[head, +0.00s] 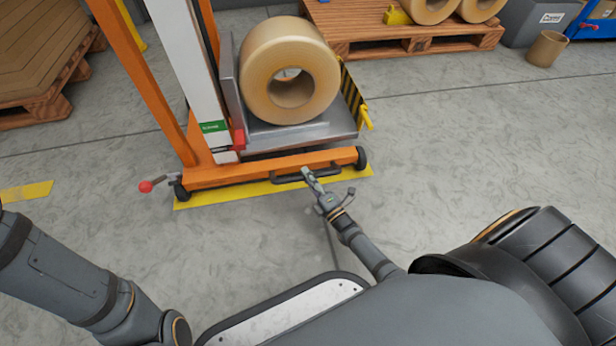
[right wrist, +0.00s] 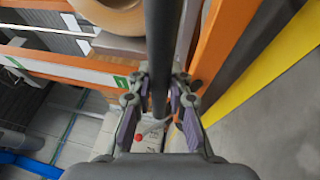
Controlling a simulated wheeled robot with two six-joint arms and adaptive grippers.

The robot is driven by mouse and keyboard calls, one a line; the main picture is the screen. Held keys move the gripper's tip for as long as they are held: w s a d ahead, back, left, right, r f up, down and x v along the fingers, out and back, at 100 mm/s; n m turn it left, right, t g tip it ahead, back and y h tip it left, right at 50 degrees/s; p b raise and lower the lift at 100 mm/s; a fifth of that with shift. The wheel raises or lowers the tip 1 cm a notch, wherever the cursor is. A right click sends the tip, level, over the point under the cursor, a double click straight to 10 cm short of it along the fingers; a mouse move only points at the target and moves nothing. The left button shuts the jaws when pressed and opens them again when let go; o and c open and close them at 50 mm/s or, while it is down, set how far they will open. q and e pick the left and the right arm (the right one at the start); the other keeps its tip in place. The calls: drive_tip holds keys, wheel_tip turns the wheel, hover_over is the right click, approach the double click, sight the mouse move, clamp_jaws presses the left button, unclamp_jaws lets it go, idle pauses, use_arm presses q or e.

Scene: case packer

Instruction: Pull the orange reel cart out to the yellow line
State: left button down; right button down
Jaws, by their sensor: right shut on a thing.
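The orange reel cart (head: 205,174) stands in the head view with a large tan reel (head: 258,75) on its grey platform. Its front beam lies along the yellow line (head: 240,194), and the front wheels appear at the line's far edge. A black handle (head: 285,180) sticks out from the beam over the line. My right gripper (head: 312,180) is shut on this handle near its right end. In the right wrist view the gripper fingers (right wrist: 158,95) are around the dark bar (right wrist: 161,40), with the yellow line (right wrist: 275,75) at right. My left gripper is outside the view.
A red-knobbed lever (head: 146,186) sticks out left of the cart. Wooden pallets stand at the left (head: 50,100) and behind (head: 400,36). A small tan core (head: 547,48) stands at the back right. The grey floor right of the cart is clear.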

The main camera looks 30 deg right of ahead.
drive_tip(key=c, duration=1.3)
unclamp_jaws()
drive_tip(key=shift+o, duration=0.2)
drive_tip(key=v, duration=1.2)
